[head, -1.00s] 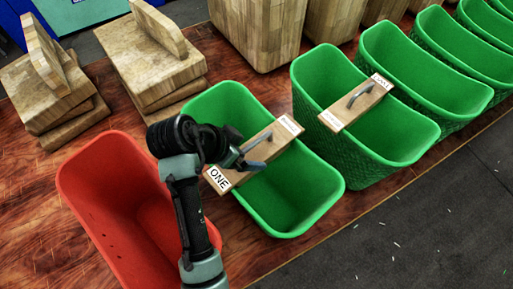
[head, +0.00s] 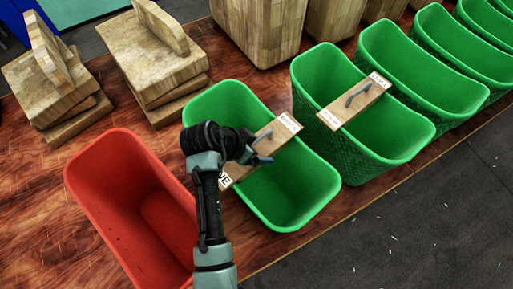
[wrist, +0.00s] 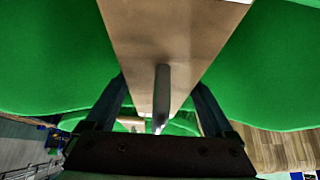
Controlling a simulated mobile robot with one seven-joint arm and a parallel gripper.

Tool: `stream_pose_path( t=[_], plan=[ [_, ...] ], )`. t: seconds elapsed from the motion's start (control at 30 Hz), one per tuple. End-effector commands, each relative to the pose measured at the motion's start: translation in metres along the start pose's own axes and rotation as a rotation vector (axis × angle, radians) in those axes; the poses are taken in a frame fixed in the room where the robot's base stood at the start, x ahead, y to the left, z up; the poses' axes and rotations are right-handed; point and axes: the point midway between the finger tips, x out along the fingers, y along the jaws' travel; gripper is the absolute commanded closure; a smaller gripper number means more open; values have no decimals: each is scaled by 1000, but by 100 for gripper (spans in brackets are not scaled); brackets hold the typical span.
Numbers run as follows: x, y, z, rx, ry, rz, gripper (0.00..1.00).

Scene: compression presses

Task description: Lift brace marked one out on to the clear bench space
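The brace marked ONE (head: 275,131) is a flat wooden bar lying across the rims of a green bin (head: 312,212). Its label (head: 224,181) is partly hidden behind my arm; another label shows at its far end. My gripper (head: 258,159) is over the brace at its grey handle. In the wrist view, the handle (wrist: 162,92) stands between the two spread fingers of my gripper (wrist: 160,98), with a gap on each side. The brace's wooden face (wrist: 165,35) fills the upper middle there. The gripper is open and holds nothing.
A red bin (head: 95,205) stands at the left. A second green bin (head: 345,150) with another handled brace (head: 341,112) is at the right, with more green bins beyond. Wooden press blocks (head: 155,60) stand behind. Bare bench (head: 95,125) shows between blocks and red bin.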

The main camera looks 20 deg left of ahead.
Motion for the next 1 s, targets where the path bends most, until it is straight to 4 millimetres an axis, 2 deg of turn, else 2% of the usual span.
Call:
stream_pose_path(
  t=[0.03, 0.07, 0.43, 0.77, 0.87, 1.0],
  plan=[
    [0, 0, 0, 0, 0, 0, 29],
    [0, 0, 0, 0, 0, 0, 34],
    [0, 0, 0, 0, 0, 0, 100],
    [-3, -1, -2, 1, 3, -2, 100],
    [-10, -2, -8, 4, 5, -4, 100],
    [-31, -2, -22, 5, 7, -7, 100]
  ],
)
